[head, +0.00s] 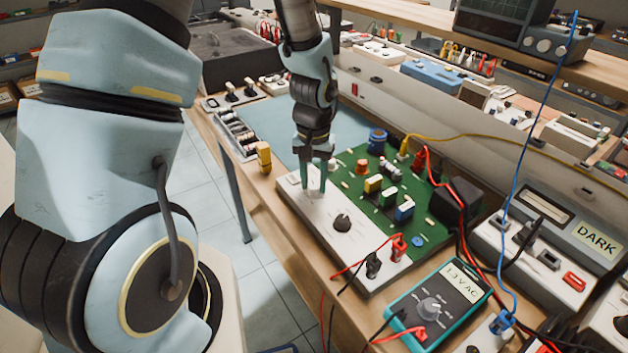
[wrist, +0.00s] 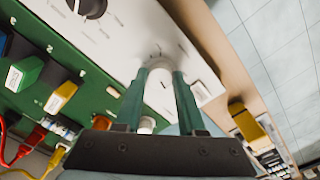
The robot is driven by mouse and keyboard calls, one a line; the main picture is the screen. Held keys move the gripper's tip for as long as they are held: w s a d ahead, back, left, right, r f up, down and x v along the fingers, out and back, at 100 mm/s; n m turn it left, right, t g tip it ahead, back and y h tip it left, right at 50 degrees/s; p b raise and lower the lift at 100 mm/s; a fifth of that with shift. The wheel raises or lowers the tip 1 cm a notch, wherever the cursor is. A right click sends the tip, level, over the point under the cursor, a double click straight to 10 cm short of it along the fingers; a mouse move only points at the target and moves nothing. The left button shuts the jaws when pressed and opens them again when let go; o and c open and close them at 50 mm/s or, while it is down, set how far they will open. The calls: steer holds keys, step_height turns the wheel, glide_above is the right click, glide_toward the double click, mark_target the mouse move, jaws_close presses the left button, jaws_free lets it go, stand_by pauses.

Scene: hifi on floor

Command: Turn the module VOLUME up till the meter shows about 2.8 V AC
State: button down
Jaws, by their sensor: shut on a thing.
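The module is a white panel (head: 295,206) joined to a green circuit board (head: 347,160) on the bench. My gripper (head: 314,190) points down over the panel's far left part, its green fingers shut on a white knob (wrist: 159,90). The knob has tick marks around it in the wrist view. A black knob (head: 342,223) stands free, nearer the panel's middle; it also shows in the wrist view (wrist: 92,7). The teal meter (head: 437,303) lies at the front right, and its display (head: 461,282) appears to read 1.3 V AC. The knob labels are not readable.
Red and black leads (head: 372,262) plug into the panel's near end. A yellow cable (head: 470,142) and a blue cable (head: 530,140) cross the bench. A yellow component (head: 264,157) stands near the bench's left edge.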

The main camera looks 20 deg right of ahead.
mark_target(313, 185)
steer(key=m, duration=0.4)
steer(key=shift+w+m+p, duration=0.1)
steer(key=shift+m+p, duration=0.35)
steer(key=shift+m, duration=1.35)
steer(key=c, duration=0.5)
jaws_free()
steer(key=shift+r, duration=0.1)
step_height(313, 185, up, 11)
steer(key=b, duration=0.1)
steer(key=shift+f, duration=0.2)
